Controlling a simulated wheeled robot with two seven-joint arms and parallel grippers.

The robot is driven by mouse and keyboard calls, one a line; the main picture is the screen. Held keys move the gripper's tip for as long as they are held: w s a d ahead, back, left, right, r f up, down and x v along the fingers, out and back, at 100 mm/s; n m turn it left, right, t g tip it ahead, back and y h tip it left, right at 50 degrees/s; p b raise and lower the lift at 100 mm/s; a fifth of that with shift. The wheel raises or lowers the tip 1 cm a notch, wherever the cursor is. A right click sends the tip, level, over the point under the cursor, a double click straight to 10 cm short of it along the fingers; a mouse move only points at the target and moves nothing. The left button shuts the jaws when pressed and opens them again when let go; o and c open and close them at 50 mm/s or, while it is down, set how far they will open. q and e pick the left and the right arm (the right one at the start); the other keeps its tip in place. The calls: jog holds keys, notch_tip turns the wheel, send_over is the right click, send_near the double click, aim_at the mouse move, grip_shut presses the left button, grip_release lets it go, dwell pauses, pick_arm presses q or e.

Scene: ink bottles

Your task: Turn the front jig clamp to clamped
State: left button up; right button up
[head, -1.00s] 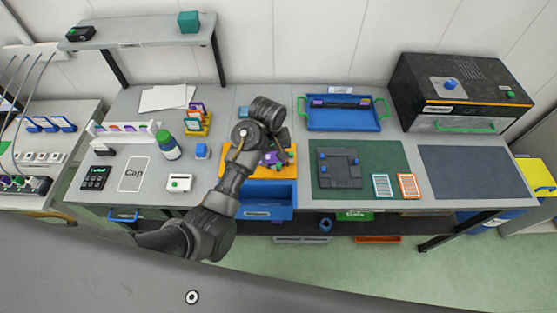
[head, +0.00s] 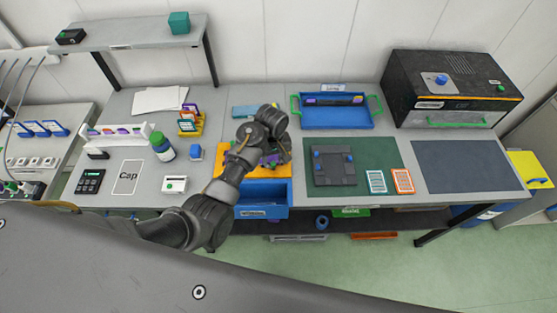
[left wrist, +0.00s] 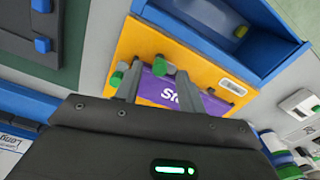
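My left gripper (head: 267,150) is over the orange board (head: 282,170) at mid table. In the left wrist view its two grey fingers (left wrist: 157,74) stand apart, pointing at the orange board (left wrist: 140,42). A purple piece (left wrist: 150,88) with white lettering lies on the board, partly behind the fingers. A green knob (left wrist: 160,66) shows close to the fingertips; I cannot tell whether they touch it. A dark fixture (head: 335,172) with blue knobs lies on the green mat, right of the board. I cannot tell which knob is the front clamp. My right gripper is not in view.
A blue bin (head: 262,197) sits in front of the orange board. A blue tray (head: 335,118) with green handles stands behind the mat (head: 380,155). White and orange cards (head: 402,181) lie beside the fixture. A green-capped bottle (head: 163,148) stands at left.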

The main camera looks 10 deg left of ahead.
pick_arm(q)
jog(key=shift+f, duration=0.75)
grip_shut()
